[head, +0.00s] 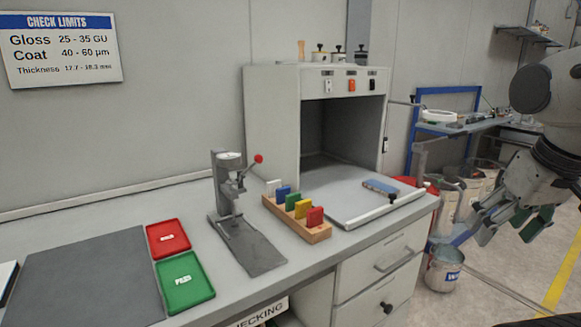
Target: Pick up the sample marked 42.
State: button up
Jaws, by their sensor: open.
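No mark 42 can be read on anything in the head view. A wooden rack (318,236) on the bench holds a row of upright small pieces: a white one (274,187), a blue one (283,193), a green one (292,201), a yellow one (302,208) and a red one (315,217). A blue-grey flat piece (381,187) lies on the grey tray (347,222) in front of the open cabinet; any marking on it is too small to read. My gripper (507,235) is open and empty at the right, over the floor and apart from the bench.
A gauge stand (229,190) with a red knob stands left of the rack. A red tray (160,247) and a green PASS tray (196,292) lie beside a dark mat (90,275). The cabinet (272,120) stands behind.

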aim_at(379, 187)
jog(key=i+l+u, duration=0.3)
jog(key=i+l, duration=0.15)
jog(key=l, duration=0.15)
jog(key=i+l+u, duration=0.3)
jog(key=l, duration=0.35)
jog(key=i+l+u, duration=0.15)
jog(key=l, duration=0.25)
jog(key=i+j, duration=0.05)
